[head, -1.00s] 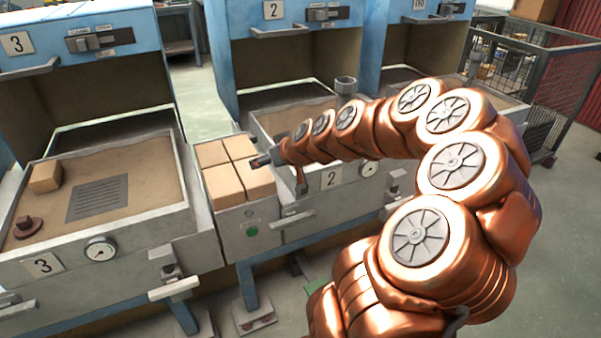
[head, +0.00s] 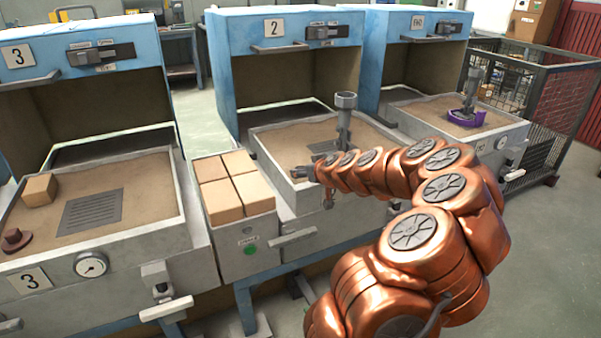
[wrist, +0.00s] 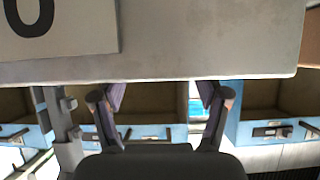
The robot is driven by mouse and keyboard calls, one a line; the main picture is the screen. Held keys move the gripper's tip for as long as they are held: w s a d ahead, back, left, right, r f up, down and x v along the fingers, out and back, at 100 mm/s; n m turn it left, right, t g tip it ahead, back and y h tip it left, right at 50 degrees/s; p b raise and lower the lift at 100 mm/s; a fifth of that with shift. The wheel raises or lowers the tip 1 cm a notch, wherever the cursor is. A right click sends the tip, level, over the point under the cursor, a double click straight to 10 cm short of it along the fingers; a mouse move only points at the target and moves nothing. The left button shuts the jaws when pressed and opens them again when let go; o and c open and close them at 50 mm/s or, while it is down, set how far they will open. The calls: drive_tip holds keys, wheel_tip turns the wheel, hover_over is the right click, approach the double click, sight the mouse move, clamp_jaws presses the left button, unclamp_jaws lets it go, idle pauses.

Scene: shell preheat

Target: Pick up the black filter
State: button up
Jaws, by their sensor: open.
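My arm hides the right part of that tray.
Tan blocks (head: 233,186) fill a box left of the gripper. A grey post (head: 345,120) rises from the station 2 tray. The right tray holds a purple piece (head: 466,118). The station 3 tray holds a tan block (head: 40,189) and a brown knob-like piece (head: 15,240).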

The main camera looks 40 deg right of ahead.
drive_tip(key=shift+x, duration=1.5)
drive_tip(key=shift+c, duration=0.4)
drive_tip(key=c, duration=0.8)
